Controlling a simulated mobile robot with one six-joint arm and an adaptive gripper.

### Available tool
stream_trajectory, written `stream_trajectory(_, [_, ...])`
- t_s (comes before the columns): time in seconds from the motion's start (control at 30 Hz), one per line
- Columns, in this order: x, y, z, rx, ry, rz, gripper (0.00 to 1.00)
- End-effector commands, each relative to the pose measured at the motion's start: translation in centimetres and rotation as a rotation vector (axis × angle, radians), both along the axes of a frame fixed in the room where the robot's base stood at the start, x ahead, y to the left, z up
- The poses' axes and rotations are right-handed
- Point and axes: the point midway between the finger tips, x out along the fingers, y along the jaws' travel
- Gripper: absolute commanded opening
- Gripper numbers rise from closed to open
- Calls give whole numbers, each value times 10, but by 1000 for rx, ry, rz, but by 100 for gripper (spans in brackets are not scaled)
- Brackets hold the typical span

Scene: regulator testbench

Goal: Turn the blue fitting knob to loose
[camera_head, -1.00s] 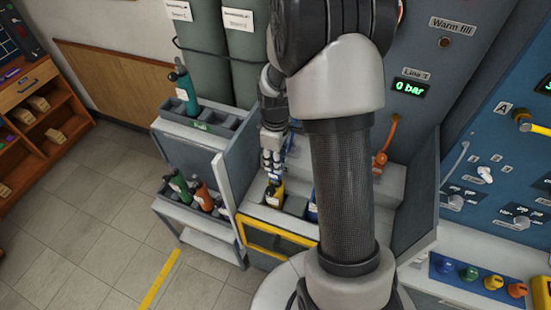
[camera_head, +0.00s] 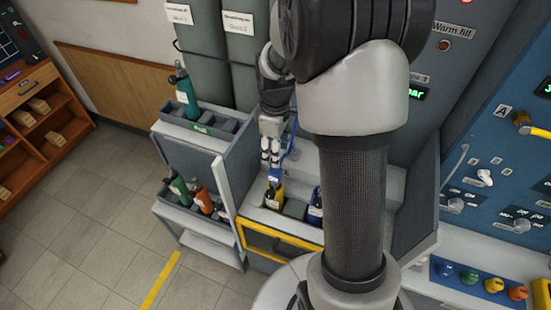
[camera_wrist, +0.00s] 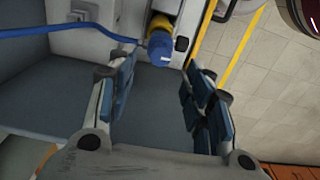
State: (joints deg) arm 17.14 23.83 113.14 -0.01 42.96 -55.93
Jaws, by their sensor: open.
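The blue fitting knob (camera_wrist: 160,48) sits on top of a yellow bottle (camera_wrist: 160,22) in the wrist view, with a blue hose (camera_wrist: 85,31) running left from beside it. In the head view the blue fitting (camera_head: 273,181) tops the yellow-and-black bottle (camera_head: 275,197) in the grey bench. My gripper (camera_head: 269,158) is above the fitting there. In the wrist view my gripper (camera_wrist: 160,85) has its blue-padded fingers wide apart, with nothing between them. The knob lies beyond the fingertips, roughly between them and apart from both.
Another blue bottle (camera_head: 315,205) stands right of the yellow one, partly hidden by my arm. A divider panel (camera_head: 222,185) and a rack with green and orange bottles (camera_head: 201,195) are to the left. A yellow-framed bench front (camera_head: 270,242) lies below.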

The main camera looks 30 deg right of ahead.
Motion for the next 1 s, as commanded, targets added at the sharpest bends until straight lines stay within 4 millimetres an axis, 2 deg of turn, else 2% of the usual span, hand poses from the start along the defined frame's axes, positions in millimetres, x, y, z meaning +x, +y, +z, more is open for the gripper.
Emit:
stream_trajectory(0.1, [1,0,26,-1,-5,0,47])
stream_trajectory(0.33, [0,0,56,0,-1,0,47])
stream_trajectory(1.0, [-1,2,63,-1,-3,-5,47])
